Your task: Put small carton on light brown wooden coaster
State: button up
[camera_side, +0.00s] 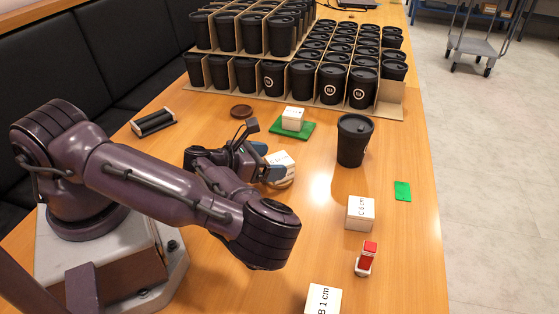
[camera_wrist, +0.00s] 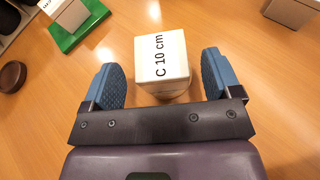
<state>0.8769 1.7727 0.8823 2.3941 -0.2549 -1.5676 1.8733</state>
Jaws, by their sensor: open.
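A white carton marked "C 10 cm" (camera_wrist: 162,58) stands between the two blue fingers of my gripper (camera_wrist: 160,70) in the wrist view. The fingers are spread apart, with a gap on each side of the carton. In the side view the carton (camera_side: 281,159) is partly hidden by my gripper (camera_side: 266,161). A pale tan rounded edge (camera_side: 286,183) shows at its foot; I cannot tell whether this is the light brown coaster. Other white cartons stand on the green pad, at right of centre (camera_side: 360,213) and at the front edge (camera_side: 323,299).
The green pad (camera_side: 306,133) and a dark brown round coaster (camera_side: 241,111) lie behind my gripper. A black lidded cup (camera_side: 354,141) stands to the right. A red and white item (camera_side: 366,258) and a green card (camera_side: 403,191) lie nearer the right edge. Cup crates fill the back.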

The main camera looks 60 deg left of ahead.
aim_at(275, 161)
jog(key=shift+v, duration=1.8)
